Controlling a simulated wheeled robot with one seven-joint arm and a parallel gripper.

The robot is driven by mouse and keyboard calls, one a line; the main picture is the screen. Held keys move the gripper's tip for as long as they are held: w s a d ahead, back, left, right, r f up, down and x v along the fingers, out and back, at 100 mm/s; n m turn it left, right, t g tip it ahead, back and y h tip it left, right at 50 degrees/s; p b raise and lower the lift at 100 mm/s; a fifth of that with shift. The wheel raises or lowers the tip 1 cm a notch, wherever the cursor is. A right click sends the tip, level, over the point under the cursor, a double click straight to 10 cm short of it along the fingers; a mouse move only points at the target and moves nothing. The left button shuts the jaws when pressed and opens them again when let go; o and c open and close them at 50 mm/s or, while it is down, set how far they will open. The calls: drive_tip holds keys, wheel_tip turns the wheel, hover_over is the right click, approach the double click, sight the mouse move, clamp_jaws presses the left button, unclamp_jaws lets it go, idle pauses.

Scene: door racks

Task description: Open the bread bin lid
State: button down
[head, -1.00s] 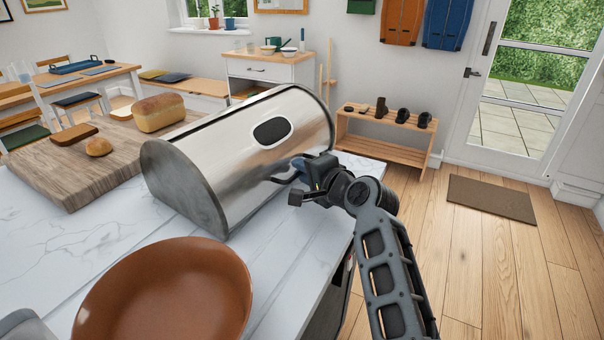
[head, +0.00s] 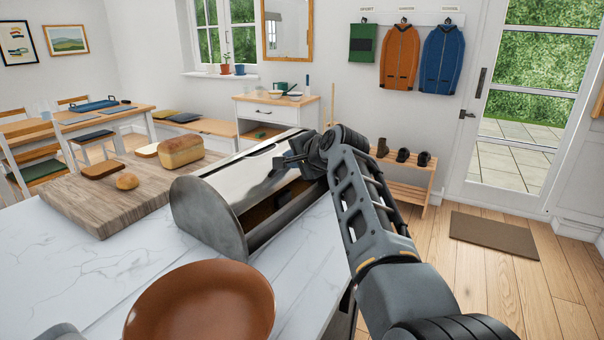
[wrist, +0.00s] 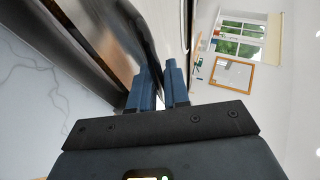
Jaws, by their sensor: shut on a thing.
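The bread bin (head: 212,216) is a metal roll-top box on the white counter. Its shiny lid (head: 235,165) is rolled part of the way up and back. A dark opening shows along the front, with the brown inside visible. My gripper (head: 284,166) is at the lid's raised front edge. In the wrist view my gripper's blue fingers (wrist: 160,88) are close together, shut on the lid's edge or handle beside the shiny metal. My arm hides the bin's right end and the exact grasp point in the head view.
A brown bowl (head: 200,305) stands on the counter in front of the bin. A wooden board (head: 100,205) with a loaf (head: 181,152) and smaller bread pieces lies to the left. A shoe rack (head: 402,180) stands beyond the counter. Open floor lies to the right.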

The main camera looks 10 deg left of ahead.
sight(275, 151)
drive_tip(key=shift+w+a+r+b, duration=0.1)
drive_tip(key=shift+w+a+r, duration=0.2)
drive_tip(key=shift+a, duration=0.25)
drive_tip(key=shift+w+a+r+b, duration=0.15)
drive_tip(key=shift+w+a+r, duration=0.1)
drive_tip(key=shift+a+r, duration=0.25)
drive_tip(key=shift+w+a+r+b, duration=0.1)
drive_tip(key=shift+w+a+r, duration=0.2)
drive_tip(key=shift+a, duration=0.25)
drive_tip(key=c, duration=1.2)
unclamp_jaws()
drive_tip(key=shift+s, duration=0.1)
drive_tip(key=shift+f, duration=0.25)
drive_tip(key=shift+s+d, duration=0.25)
drive_tip(key=shift+r+v, duration=0.25)
drive_tip(key=shift+v, duration=1.6)
drive_tip(key=shift+r+v, duration=0.2)
drive_tip(key=shift+v, duration=1.65)
